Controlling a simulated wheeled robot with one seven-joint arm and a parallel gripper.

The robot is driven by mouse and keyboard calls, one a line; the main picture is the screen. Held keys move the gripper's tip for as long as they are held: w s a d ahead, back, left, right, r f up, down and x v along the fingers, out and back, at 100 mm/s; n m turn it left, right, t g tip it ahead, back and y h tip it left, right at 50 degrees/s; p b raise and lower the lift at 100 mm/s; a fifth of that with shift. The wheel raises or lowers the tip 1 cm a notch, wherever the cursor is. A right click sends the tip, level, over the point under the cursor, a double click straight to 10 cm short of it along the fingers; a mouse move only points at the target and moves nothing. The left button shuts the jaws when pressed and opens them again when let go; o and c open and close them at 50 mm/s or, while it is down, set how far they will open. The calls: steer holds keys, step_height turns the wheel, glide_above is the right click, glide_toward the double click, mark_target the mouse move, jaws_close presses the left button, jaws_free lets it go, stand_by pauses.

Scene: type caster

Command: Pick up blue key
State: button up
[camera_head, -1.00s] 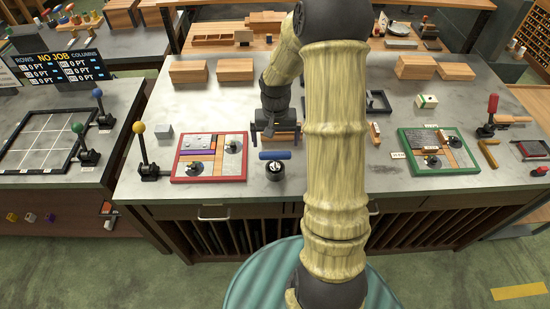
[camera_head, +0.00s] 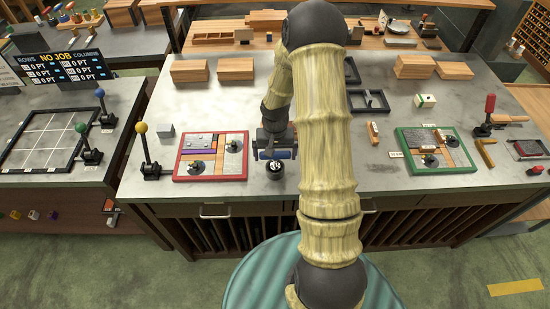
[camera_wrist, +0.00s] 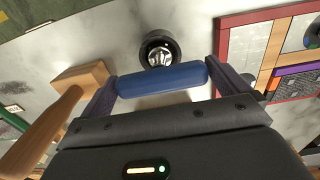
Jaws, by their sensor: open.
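In the wrist view the blue key (camera_wrist: 163,80) lies lengthwise between the two fingers of my gripper (camera_wrist: 165,77), one finger near each end. I cannot tell whether the fingers touch it. The black round part (camera_wrist: 159,50) shows just beyond the bar. In the head view my gripper (camera_head: 274,149) is right at the key, with its jaws open. The arm hides part of the bench behind.
A red-framed board (camera_head: 211,157) lies close left of the key. A yellow-knobbed lever (camera_head: 145,150) stands further left. A green-framed board (camera_head: 437,150) lies at right. In the wrist view, a wooden mallet-like piece (camera_wrist: 43,130) lies at left. The bench front edge is near.

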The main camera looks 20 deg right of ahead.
mark_target(275, 160)
steer(key=shift+f+p, duration=0.55)
steer(key=shift+f, duration=1.2)
steer(key=shift+c, duration=0.4)
steer(key=c, duration=0.6)
steer(key=shift+w, duration=0.1)
steer(key=shift+c, duration=0.2)
step_height(275, 160, up, 10)
steer(key=b, duration=0.2)
steer(key=shift+b, duration=0.35)
